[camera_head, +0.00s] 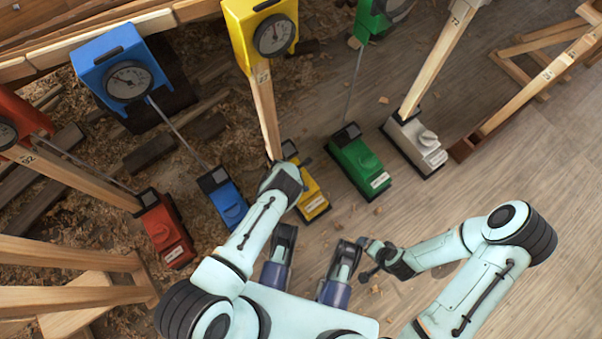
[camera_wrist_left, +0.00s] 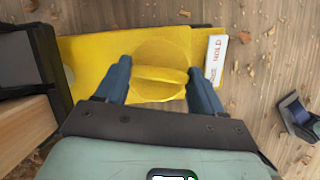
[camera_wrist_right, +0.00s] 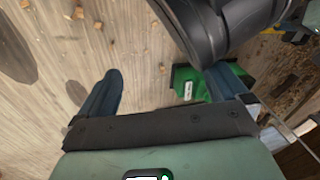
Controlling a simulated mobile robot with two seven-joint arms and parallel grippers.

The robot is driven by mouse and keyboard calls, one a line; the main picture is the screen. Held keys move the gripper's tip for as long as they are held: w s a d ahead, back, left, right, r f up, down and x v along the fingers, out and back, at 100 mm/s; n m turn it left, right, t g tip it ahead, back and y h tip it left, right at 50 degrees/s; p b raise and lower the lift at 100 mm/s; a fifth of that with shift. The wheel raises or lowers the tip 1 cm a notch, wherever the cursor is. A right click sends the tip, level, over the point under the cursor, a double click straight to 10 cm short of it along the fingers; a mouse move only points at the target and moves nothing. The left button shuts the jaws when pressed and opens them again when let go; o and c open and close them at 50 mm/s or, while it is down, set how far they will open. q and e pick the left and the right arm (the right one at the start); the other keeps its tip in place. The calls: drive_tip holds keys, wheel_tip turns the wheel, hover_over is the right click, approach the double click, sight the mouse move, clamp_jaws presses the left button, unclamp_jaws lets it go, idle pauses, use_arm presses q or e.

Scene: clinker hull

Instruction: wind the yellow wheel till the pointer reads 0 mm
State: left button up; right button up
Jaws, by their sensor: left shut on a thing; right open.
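The yellow wheel (camera_wrist_left: 160,62) is a round disc with a raised grip bar, on top of a yellow base unit (camera_head: 314,201). In the left wrist view the fingers of my left gripper (camera_wrist_left: 160,84) close on the two ends of the bar. In the head view my left wrist hides the wheel and most of the fingers. The yellow gauge box (camera_head: 242,45) at the top carries a round dial (camera_head: 273,35); its pointer is too small to read. My right gripper (camera_wrist_right: 165,88) is open and empty, above the floor right of the base units.
Red (camera_head: 163,230), blue (camera_head: 228,203), green (camera_head: 359,164) and white (camera_head: 414,146) base units stand in a row beside the yellow one. Wooden props (camera_head: 265,112) and thin rods run up from them. Shavings lie at left; the plank floor at right is mostly clear.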

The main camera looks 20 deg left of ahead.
use_arm(q)
drive_tip(key=shift+s+f, duration=0.1)
drive_tip(key=shift+s, duration=0.05)
drive_tip(key=o, duration=1)
drive_tip(key=shift+o, duration=0.2)
drive_tip(key=shift+a+r, duration=0.1)
drive_tip(key=shift+r, duration=0.35)
drive_tip(key=shift+p+v, duration=1)
drive_tip(key=shift+v, duration=0.15)
drive_tip(key=p+v, duration=0.5)
drive_tip(key=v, duration=0.5)
use_arm(e)
drive_tip(key=s+a+r+g, duration=0.1)
drive_tip(key=s+a+r, duration=0.1)
drive_tip(key=s+r, duration=0.1)
drive_tip(key=s+a+r+n+g+y, duration=0.1)
drive_tip(key=s+a+r, duration=0.2)
drive_tip(key=r, duration=0.3)
drive_tip(key=shift+s, duration=0.2)
use_arm(q)
drive_tip(key=shift+r, duration=0.15)
use_arm(e)
drive_tip(key=shift+r, duration=0.1)
